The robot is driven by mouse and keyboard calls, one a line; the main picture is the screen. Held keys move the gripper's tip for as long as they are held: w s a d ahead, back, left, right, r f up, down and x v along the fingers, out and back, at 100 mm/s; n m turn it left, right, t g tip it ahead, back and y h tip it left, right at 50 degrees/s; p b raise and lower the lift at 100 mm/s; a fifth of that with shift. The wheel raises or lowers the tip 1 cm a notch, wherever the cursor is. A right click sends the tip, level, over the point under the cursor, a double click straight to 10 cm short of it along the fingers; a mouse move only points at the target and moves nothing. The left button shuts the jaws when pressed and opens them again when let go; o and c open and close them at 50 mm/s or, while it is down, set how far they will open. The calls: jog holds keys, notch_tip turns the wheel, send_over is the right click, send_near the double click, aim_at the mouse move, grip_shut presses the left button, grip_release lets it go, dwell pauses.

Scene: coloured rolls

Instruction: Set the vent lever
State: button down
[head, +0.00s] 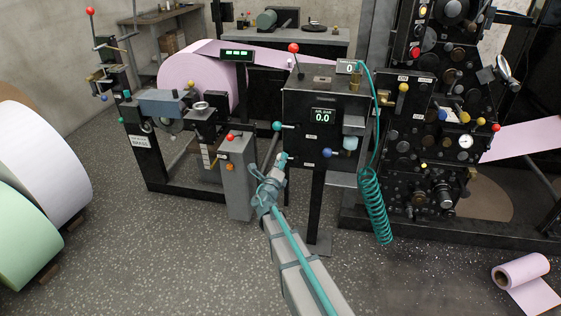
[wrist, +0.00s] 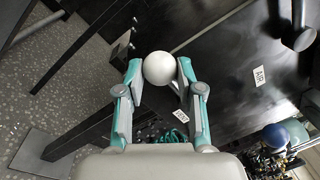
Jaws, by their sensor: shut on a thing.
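A white ball knob (wrist: 159,68) sits between the two fingers of my gripper (wrist: 159,70) in the wrist view. The fingers are shut on it, one pad on each side. A small white label (wrist: 181,115) lies just below the knob on the dark cabinet face; I cannot read it surely. In the head view my gripper (head: 284,159) is at the lower left edge of the black air cabinet (head: 296,104), and I cannot make out the white knob there.
A display reading 0.0 (head: 322,115) is on the cabinet. A teal knob (head: 278,126) is above my gripper, and a blue knob (head: 327,152) is to its right. A coiled teal hose (head: 375,205) hangs at right. A grey post (head: 238,180) stands to the left.

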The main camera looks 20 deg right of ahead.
jog(key=c, duration=0.7)
grip_release()
jog(key=shift+c, duration=0.2)
jog(key=shift+s, duration=0.1)
jog(key=v, duration=1.2)
